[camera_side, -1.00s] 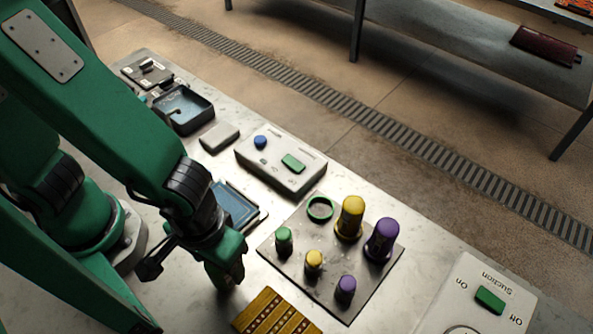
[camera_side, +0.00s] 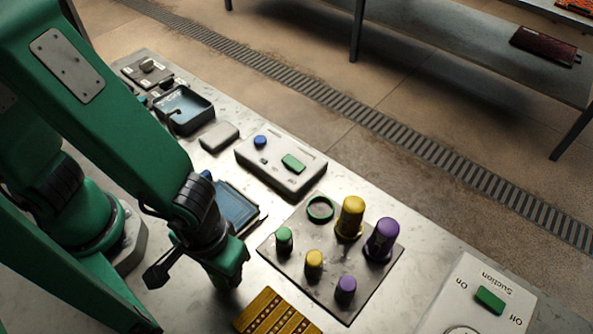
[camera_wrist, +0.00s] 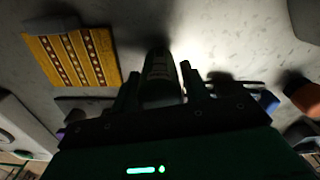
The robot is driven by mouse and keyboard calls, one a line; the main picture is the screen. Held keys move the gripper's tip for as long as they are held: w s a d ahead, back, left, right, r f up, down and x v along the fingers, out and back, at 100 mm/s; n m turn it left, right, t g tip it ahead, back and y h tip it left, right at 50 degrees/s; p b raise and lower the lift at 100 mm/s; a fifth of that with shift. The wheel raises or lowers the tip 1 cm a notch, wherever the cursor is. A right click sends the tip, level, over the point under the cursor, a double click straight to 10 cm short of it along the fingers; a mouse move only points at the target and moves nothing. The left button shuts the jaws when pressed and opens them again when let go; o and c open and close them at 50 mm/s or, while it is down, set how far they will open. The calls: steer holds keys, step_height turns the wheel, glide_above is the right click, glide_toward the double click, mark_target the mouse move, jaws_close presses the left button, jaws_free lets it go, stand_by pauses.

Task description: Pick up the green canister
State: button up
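My gripper (camera_side: 228,280) is low over the bench, left of the canister plate in the side view. In the wrist view a dark cylinder with faint lettering, apparently the green canister (camera_wrist: 160,72), stands between the two fingers of the gripper (camera_wrist: 161,78). Narrow gaps seem to show on both sides of it, so the fingers look open around it. In the side view the canister is mostly hidden by the gripper. The green ring holder (camera_side: 320,209) on the plate is empty.
The metal plate (camera_side: 290,262) holds a tall yellow canister (camera_side: 351,217), a tall purple canister (camera_side: 382,240) and small green, yellow and purple pegs. A yellow patterned rug piece (camera_side: 275,315) lies close to the gripper. A blue-topped tray (camera_side: 236,208) is behind it.

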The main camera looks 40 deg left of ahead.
steer(key=c, duration=0.6)
steer(key=shift+c, duration=0.2)
steer(key=shift+r, duration=0.2)
steer(key=shift+r, duration=4.85)
